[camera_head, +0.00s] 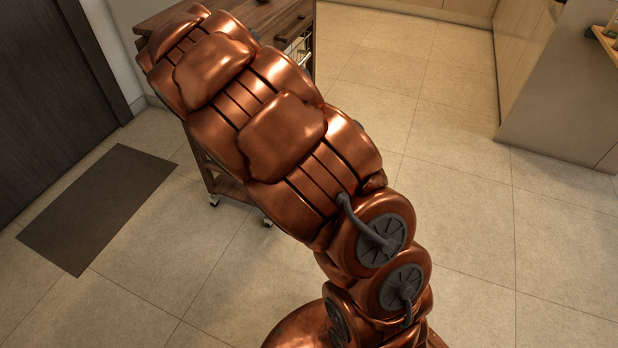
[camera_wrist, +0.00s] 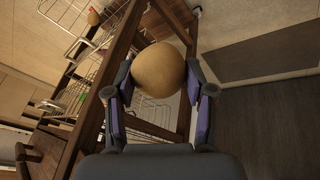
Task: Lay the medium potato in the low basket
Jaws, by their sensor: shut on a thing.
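A round tan potato (camera_wrist: 159,70) sits between the fingers of my gripper (camera_wrist: 160,95) in the wrist view. The gripper is shut on it and holds it in front of the open side frame of a wooden cart. Wire baskets show in the cart: one wire basket (camera_wrist: 66,44) at upper left and more wire mesh (camera_wrist: 75,98) at left. Other wire (camera_wrist: 150,130) shows behind the fingers. I cannot tell which is the low basket. In the head view my arm hides the gripper and potato.
The wooden cart (camera_head: 288,18) stands on casters behind my arm in the head view, with a little wire showing at its side. A small brownish item (camera_wrist: 93,17) is by the upper basket. A dark mat (camera_head: 98,207) lies at left. Tiled floor at right is clear.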

